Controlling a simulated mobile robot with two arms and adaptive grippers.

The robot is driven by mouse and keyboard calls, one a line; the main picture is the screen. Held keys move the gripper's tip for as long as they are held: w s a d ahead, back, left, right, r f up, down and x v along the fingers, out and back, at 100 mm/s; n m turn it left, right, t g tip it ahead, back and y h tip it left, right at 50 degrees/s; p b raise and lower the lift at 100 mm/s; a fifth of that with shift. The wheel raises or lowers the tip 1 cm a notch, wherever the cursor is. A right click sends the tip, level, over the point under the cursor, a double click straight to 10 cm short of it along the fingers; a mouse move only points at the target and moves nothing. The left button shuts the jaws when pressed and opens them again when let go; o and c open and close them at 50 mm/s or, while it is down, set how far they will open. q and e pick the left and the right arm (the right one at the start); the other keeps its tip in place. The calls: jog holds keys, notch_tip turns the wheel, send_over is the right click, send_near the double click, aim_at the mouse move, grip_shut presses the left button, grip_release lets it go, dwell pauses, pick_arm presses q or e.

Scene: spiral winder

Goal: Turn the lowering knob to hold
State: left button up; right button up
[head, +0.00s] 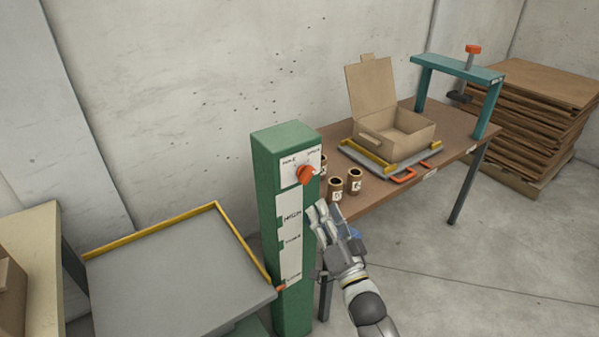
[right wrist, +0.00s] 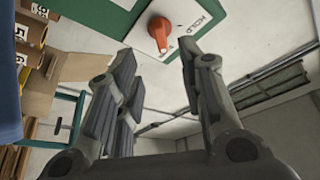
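The orange-red lowering knob (head: 305,174) sits on a white label plate (head: 288,170) near the top of a green post (head: 267,200). Two small words stand above it, too small to read surely in the head view. In the right wrist view the knob (right wrist: 159,30) shows beyond my fingers, with the word HOLD (right wrist: 187,23) beside it. My right gripper (head: 318,212) is just below and right of the knob, apart from it. Its fingers are spread and empty in the right wrist view (right wrist: 155,72). My left gripper is not in view.
A grey platform (head: 175,280) with a yellow rail lies left of the post. A brown table (head: 375,190) behind my right gripper bears labelled cylinders (head: 354,181), an open cardboard box (head: 395,130) and a teal frame (head: 458,69). Stacked brown boards (head: 540,110) stand at right.

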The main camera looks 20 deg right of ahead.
aim_at(309, 177)
jog(key=p+x, duration=0.1)
jog(key=x, duration=0.8)
jog(key=shift+r, duration=0.1)
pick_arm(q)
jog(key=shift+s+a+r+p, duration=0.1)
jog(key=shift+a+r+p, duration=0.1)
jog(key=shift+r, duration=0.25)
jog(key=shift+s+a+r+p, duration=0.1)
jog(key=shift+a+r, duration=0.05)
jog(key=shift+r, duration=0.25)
pick_arm(e)
jog(key=shift+w+a+r, duration=0.1)
jog(key=shift+w+r, duration=0.05)
jog(key=shift+w, duration=0.55)
jog(key=shift+s, duration=0.1)
jog(key=c, duration=0.7)
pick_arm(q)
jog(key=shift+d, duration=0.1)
pick_arm(e)
jog(key=shift+r, duration=0.15)
grip_shut()
